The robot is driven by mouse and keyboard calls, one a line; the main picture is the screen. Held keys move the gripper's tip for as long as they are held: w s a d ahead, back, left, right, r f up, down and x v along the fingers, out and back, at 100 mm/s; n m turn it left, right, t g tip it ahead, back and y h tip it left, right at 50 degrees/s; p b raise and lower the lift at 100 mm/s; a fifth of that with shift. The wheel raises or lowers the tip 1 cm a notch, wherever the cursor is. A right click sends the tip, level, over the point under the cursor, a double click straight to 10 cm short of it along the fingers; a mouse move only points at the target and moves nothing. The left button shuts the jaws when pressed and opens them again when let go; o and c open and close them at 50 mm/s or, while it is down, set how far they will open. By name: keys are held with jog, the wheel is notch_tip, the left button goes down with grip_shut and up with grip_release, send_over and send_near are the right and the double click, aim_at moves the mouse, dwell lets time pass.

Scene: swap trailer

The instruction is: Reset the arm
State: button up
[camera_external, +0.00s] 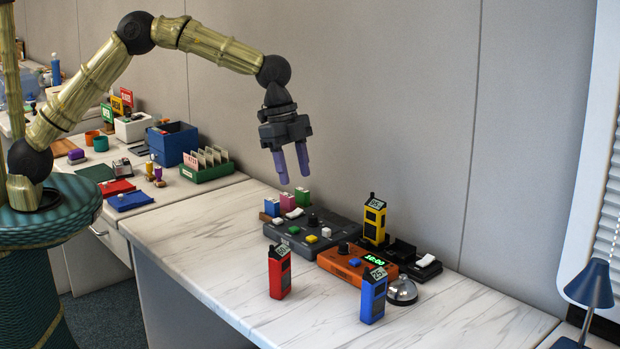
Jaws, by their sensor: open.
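My gripper (292,166) hangs in the air above the marble-topped desk (420,317), with its two purple fingers pointing down, apart and empty. It is above and behind the left side of a grey console (315,232) and touches nothing. My arm reaches in from the left in a raised arch.
A red radio (279,273), a blue radio (373,296) and a yellow radio (374,221) stand upright around an orange clock unit (344,262). A silver bell (402,291) is beside the blue one. A blue box (173,144) stands on the left counter. The desk's front left is clear.

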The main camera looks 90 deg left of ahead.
jog(key=s+d+r+n+p, duration=0.1)
jog(key=s+n+p, duration=0.1)
jog(key=s, duration=0.9)
jog(key=s+d+r+n+y+p, duration=0.1)
jog(key=s+d+n, duration=0.1)
jog(key=s, duration=0.8)
jog(key=s+d+r+n+p, duration=0.1)
jog(key=s+n, duration=0.3)
jog(key=s, duration=0.7)
jog(key=shift+s+d+r+y+p, duration=0.2)
jog(key=shift+s+d+y+p, duration=0.15)
jog(key=shift+p, duration=0.5)
jog(key=shift+a, duration=0.1)
